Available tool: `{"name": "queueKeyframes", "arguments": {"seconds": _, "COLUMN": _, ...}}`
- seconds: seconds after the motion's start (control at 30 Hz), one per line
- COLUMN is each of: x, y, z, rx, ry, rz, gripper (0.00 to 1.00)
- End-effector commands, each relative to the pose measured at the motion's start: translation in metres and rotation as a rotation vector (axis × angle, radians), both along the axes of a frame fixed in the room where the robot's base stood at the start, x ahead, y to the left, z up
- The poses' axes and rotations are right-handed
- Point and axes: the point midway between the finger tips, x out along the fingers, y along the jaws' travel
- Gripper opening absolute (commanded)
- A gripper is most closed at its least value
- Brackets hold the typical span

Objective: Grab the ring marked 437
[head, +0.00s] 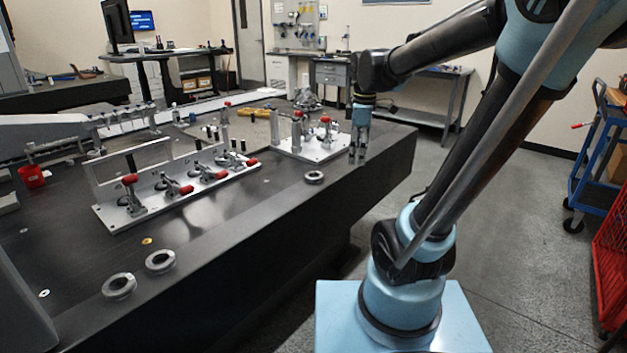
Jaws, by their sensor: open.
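Three grey metal rings lie flat on the dark table (230,245) in the head view. One ring (105,289) is at the near left, a second ring (149,265) lies just right of and behind it. A third ring (314,182) lies alone near the table's front edge, farther right. No number can be read on any ring, so I cannot tell which is marked 437. My gripper (358,157) is open and points down, to the right of and a little above the third ring in the picture. Nothing shows between its fingers.
A long fixture plate (115,222) with several red-handled clamps stands behind the rings. A smaller clamp plate (318,155) stands just behind the lone ring. A red cup (32,177) is at far left. Table between the rings is mostly clear. A blue cart (590,190) stands at right.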

Motion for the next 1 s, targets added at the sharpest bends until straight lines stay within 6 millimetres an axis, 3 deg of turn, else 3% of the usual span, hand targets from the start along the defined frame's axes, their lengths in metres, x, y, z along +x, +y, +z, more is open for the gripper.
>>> {"name": "queueKeyframes", "arguments": {"seconds": 0.2, "x": 0.057, "y": 0.042, "z": 0.018, "rx": -0.03, "ry": 0.025, "rz": 0.39, "gripper": 0.81}}
{"name": "queueKeyframes", "arguments": {"seconds": 0.5, "x": 0.122, "y": 0.104, "z": 0.024, "rx": -0.058, "ry": 0.054, "rz": 0.887, "gripper": 0.81}}
{"name": "queueKeyframes", "arguments": {"seconds": 0.7, "x": 0.144, "y": 0.13, "z": 0.022, "rx": -0.064, "ry": 0.065, "rz": 1.079, "gripper": 0.81}}
{"name": "queueKeyframes", "arguments": {"seconds": 0.87, "x": 0.149, "y": 0.137, "z": 0.016, "rx": -0.066, "ry": 0.068, "rz": 1.129, "gripper": 0.81}}
{"name": "queueKeyframes", "arguments": {"seconds": 1.0, "x": 0.149, "y": 0.137, "z": -0.003, "rx": -0.066, "ry": 0.068, "rz": 1.131, "gripper": 0.81}}
